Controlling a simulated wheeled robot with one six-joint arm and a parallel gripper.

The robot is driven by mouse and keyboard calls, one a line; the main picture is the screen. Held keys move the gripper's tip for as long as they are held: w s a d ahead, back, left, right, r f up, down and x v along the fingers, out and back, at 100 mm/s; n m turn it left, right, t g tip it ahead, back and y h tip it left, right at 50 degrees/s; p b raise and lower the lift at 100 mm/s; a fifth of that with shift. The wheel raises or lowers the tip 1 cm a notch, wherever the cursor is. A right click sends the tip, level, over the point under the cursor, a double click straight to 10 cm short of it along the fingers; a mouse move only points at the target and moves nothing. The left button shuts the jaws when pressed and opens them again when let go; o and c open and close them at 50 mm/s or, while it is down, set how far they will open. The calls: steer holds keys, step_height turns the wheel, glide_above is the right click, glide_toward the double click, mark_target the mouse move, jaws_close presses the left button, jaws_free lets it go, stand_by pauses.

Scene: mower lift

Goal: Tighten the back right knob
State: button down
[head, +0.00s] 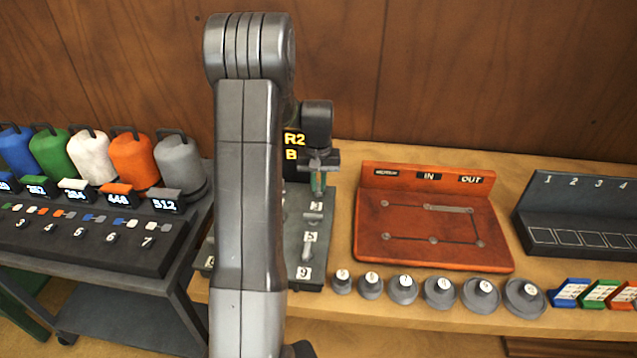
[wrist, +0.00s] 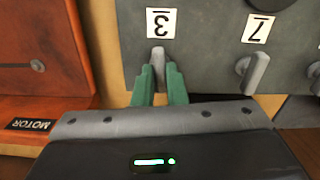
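The back right knob (wrist: 158,56) is a grey lever-shaped knob beside an upside-down label "3" in the wrist view. It stands on the dark grey panel (wrist: 200,60). My gripper (wrist: 158,76) has two green fingers, one on each side of this knob, with little or no gap at the tips. In the head view my gripper (head: 318,184) is at the back right of the panel, just behind the label "3" (head: 316,206), and hides the knob there. My arm covers the panel's left part.
A second knob (wrist: 253,72) beside label "7" is close by in the wrist view. Knobs by labels "5" and "9" lie nearer the front. The orange board (head: 430,255) stands to the right, with grey weights (head: 440,291) before it. Coloured sacks (head: 133,160) stand left.

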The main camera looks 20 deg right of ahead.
mark_target(318, 187)
steer(key=shift+m, duration=0.8)
steer(key=c, duration=1.5)
jaws_free()
steer(key=shift+o, duration=0.2)
steer(key=shift+r, duration=0.15)
step_height(318, 187, up, 14)
steer(key=b, duration=0.2)
steer(key=shift+f, duration=0.2)
steer(key=shift+f, duration=0.15)
step_height(318, 187, down, 14)
steer(key=shift+r+p, duration=0.15)
steer(key=shift+p, duration=0.7)
steer(key=shift+n, duration=0.4)
